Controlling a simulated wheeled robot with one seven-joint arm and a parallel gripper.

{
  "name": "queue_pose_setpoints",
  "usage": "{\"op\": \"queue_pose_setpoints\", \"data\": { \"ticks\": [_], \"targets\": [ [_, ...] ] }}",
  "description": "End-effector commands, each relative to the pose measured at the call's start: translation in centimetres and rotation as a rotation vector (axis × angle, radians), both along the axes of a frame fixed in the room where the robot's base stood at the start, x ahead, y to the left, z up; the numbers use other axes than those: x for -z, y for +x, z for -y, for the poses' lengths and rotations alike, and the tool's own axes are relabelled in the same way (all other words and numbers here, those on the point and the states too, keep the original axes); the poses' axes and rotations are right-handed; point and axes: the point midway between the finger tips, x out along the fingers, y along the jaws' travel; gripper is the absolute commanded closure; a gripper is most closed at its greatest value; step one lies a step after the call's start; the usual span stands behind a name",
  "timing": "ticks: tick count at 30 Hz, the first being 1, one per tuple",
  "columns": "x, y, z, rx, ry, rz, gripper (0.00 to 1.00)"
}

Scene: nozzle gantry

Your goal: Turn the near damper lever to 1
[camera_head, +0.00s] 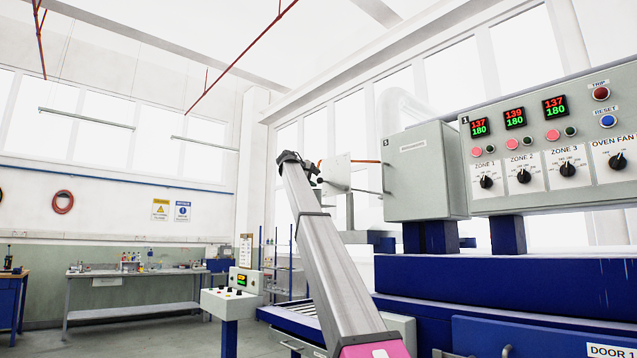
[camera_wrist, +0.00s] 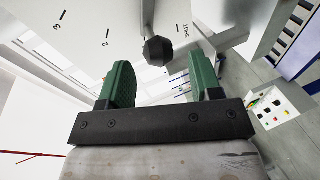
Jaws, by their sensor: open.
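In the wrist view, a black faceted knob (camera_wrist: 157,51) stands out from a pale scale plate (camera_wrist: 85,20). A grey bar shows just above the knob. The plate bears the marks 3, 2 and SHUT. The knob lies between 2 and SHUT; no mark 1 can be read there. My gripper (camera_wrist: 160,63) is open, its green fingers on either side of the knob with a gap to each. The knob appears beyond or level with the fingertips; depth is unclear. In the head view, my gripper is small at the arm's end, beside a pale plate (camera_head: 338,173) with an orange-red rod.
A grey cabinet (camera_head: 424,172) and a control panel (camera_head: 550,140) with dials stand to the right on blue machinery (camera_head: 440,272). A small control box (camera_head: 232,303) stands lower left. A workbench (camera_head: 135,273) stands along the back wall, with open floor before it.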

Motion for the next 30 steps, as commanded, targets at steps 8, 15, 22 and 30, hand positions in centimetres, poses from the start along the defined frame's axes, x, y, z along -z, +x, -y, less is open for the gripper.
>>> {"op": "queue_pose_setpoints", "data": {
  "ticks": [8,15,22,30],
  "targets": [
    [-1.4,-3.6,-3.8,-0.002,-0.001,0.001,0.42],
    [-1.8,-4.6,-4.8,0.0,0.0,0.0,0.42],
    [-1.8,-4.5,-4.8,0.0,0.0,0.0,0.42],
    [-1.5,-4.5,-4.8,0.0,0.001,-0.001,0.42]
  ]
}}
